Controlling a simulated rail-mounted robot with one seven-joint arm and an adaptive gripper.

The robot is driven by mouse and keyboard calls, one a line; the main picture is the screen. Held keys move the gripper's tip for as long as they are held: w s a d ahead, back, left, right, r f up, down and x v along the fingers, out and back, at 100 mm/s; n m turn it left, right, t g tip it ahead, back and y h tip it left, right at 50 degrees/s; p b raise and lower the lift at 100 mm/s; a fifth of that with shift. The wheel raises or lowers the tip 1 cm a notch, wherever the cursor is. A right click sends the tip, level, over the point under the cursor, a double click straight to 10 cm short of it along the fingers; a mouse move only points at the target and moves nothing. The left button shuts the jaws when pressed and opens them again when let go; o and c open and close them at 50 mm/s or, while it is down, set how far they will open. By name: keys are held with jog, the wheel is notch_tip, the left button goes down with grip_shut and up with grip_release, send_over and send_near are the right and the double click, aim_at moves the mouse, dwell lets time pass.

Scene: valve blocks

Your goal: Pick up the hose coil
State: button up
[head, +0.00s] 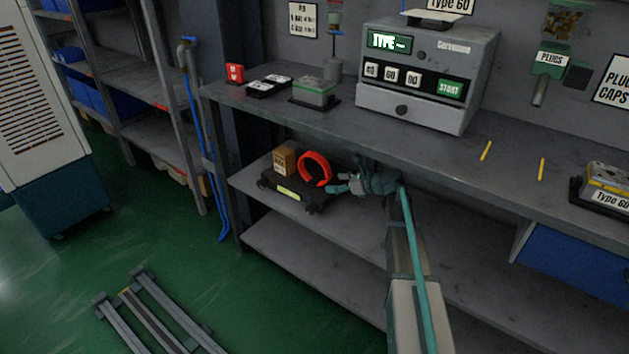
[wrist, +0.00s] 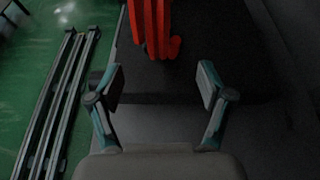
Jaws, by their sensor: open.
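The hose coil (head: 316,169) is a red-orange ring standing upright on a black tray (head: 290,196) on the middle shelf of the bench. My gripper (head: 341,183) is just right of the coil, reaching in under the bench top. In the wrist view the coil (wrist: 155,25) is at the top centre, beyond the fingertips. My gripper (wrist: 160,83) is open and empty there, with its two pads spread either side of the coil's line. A gap shows between the fingertips and the coil. The far part of the coil is cut off by the frame.
A small brown box (head: 284,160) stands left of the coil on the same tray. The bench top (head: 350,116) lies close above my gripper. The shelf (head: 262,215) is bare around the tray. Metal rails (head: 150,315) lie over the green floor at lower left.

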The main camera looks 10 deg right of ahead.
aim_at(320, 186)
jog(key=b+x, duration=0.1)
jog(key=x, duration=0.6)
jog(key=shift+w+a+f, duration=0.1)
jog(key=shift+w+a, duration=0.15)
jog(key=c, duration=1.2)
